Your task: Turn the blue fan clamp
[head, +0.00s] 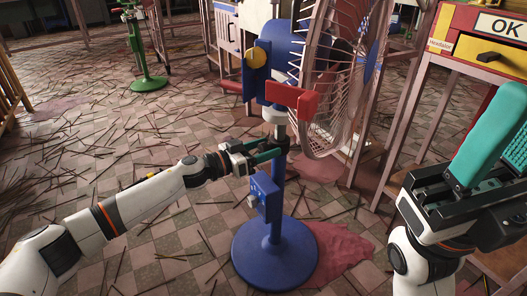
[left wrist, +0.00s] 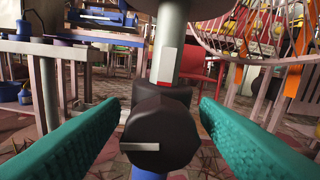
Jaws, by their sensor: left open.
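The blue fan stands upright on a round blue base (head: 275,252), with a blue pole and a pale wire cage (head: 335,80). Its clamp is a dark knob and collar on the pole (head: 282,143), partly hidden by my left gripper in the head view. In the left wrist view the dark clamp knob (left wrist: 160,138) faces me with a light slot or bar on it. My left gripper (head: 265,152) is open, its teal fingers on either side of the knob with gaps showing. My right gripper (head: 492,135) is raised at the right, away from the fan; its finger opening is unclear.
A blue control box (head: 265,195) sits on the pole below the clamp. A red block (head: 292,98) juts out above. A table with a yellow drawer (head: 490,58) stands at the right. A green stand (head: 146,75) is behind left. Thin sticks litter the tiled floor.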

